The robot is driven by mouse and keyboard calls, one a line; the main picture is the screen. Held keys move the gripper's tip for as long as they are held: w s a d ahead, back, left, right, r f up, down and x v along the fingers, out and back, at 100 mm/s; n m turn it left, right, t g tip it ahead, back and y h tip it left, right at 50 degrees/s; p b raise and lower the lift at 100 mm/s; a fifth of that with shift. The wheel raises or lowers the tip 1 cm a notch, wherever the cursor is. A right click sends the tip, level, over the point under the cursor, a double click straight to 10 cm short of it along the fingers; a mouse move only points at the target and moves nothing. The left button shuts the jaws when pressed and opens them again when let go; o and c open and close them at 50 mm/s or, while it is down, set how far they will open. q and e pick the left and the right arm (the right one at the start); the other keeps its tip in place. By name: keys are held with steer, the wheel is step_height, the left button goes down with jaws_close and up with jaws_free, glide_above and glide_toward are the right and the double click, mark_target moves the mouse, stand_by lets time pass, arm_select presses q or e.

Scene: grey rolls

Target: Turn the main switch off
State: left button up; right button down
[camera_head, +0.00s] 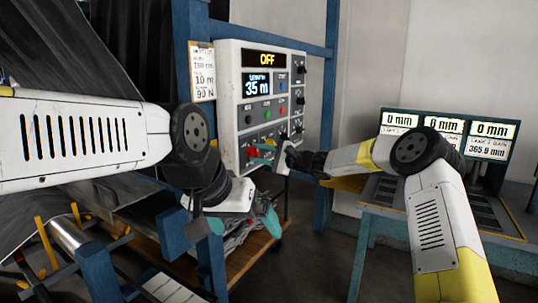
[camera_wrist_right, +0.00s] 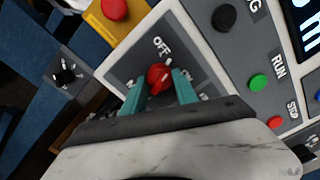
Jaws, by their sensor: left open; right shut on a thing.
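The main switch (camera_wrist_right: 158,74) is a red knob on a grey plate low on the control panel (camera_head: 229,98). In the right wrist view, it sits between the teal fingers of my right gripper (camera_wrist_right: 160,92), which is shut on it. An OFF label shows just above the knob. I cannot tell exactly where its pointer aims. In the head view, my right gripper (camera_head: 264,149) reaches the panel's lower part and partly hides the switch. The panel's top display (camera_head: 264,59) reads OFF. My left gripper (camera_head: 238,221) is open and empty, below the panel.
A lower display (camera_head: 257,85) reads 35 m. A red button on a yellow plate (camera_wrist_right: 115,9) and a green RUN button (camera_wrist_right: 258,82) are near the switch. A blue post (camera_head: 325,190) stands right of the panel. A readout console (camera_head: 449,127) stands at right.

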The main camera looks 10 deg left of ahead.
steer(key=n, duration=0.5)
steer(key=shift+n, duration=0.4)
stand_by(0.3)
steer(key=c, duration=1)
jaws_free()
steer(key=shift+o, duration=0.2)
steer(key=shift+d, duration=0.1)
steer(key=v, duration=0.7)
steer(key=shift+d, duration=0.3)
steer(key=shift+s, duration=0.1)
